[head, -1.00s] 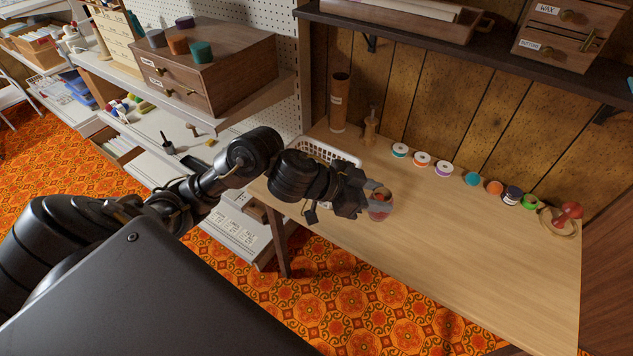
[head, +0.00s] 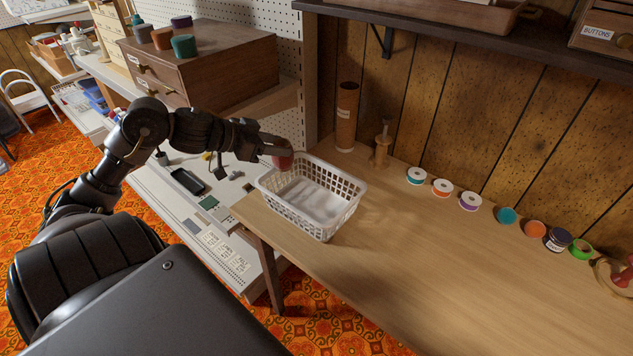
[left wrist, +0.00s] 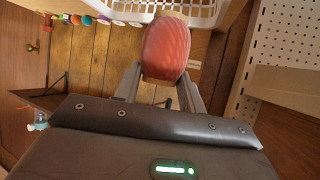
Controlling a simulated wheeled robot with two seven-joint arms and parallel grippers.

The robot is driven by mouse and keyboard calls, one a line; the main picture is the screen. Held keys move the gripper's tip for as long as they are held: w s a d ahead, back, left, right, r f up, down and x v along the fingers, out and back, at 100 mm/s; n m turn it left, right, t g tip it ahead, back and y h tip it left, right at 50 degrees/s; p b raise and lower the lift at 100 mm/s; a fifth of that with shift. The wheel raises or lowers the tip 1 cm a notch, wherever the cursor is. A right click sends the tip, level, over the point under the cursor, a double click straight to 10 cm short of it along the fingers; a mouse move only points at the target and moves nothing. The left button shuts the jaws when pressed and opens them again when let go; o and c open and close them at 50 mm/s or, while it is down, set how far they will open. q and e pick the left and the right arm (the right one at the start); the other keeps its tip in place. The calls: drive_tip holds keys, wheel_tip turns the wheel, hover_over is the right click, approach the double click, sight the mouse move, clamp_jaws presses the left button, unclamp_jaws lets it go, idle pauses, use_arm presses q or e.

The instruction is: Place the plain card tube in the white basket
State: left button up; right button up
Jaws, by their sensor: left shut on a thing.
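The white basket (head: 297,212) stands on the left end of the wooden table; its inside looks empty apart from a pale bottom. My left gripper (head: 281,152) is shut on a reddish rounded thing (head: 283,162), which hangs at the basket's back left rim. In the left wrist view the ribbed, reddish thing (left wrist: 166,48) sits between the fingers, with the basket (left wrist: 200,12) just beyond it. A brown upright tube (head: 346,122) with a white label stands behind the basket against the wall. I cannot tell whether it is the plain card tube. My right gripper is out of view.
A wooden spindle stand (head: 382,150) is right of the tube. Several spools and tapes (head: 469,201) line the table's back edge. The table's middle (head: 430,260) is clear. A shelf (head: 430,30) overhangs the back, and a drawer cabinet (head: 215,68) stands at the left.

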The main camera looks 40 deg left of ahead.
use_arm(q)
drive_tip(key=shift+s+r, duration=0.1)
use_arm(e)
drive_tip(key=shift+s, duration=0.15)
use_arm(q)
drive_tip(key=w+d+f, duration=0.3)
drive_tip(key=w+d, duration=0.1)
drive_tip(key=d, duration=0.3)
drive_tip(key=b, duration=0.1)
hover_over(330, 213)
wheel_tip(330, 213, down, 7)
wheel_tip(330, 213, down, 3)
drive_tip(key=shift+r+b, duration=0.1)
drive_tip(key=shift+b, duration=0.55)
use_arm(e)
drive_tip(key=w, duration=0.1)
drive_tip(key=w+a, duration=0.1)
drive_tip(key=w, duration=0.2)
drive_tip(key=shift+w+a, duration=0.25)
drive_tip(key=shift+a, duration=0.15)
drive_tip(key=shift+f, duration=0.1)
use_arm(q)
drive_tip(key=o, duration=0.9)
drive_tip(key=shift+f, duration=0.2)
drive_tip(key=shift+o, duration=0.2)
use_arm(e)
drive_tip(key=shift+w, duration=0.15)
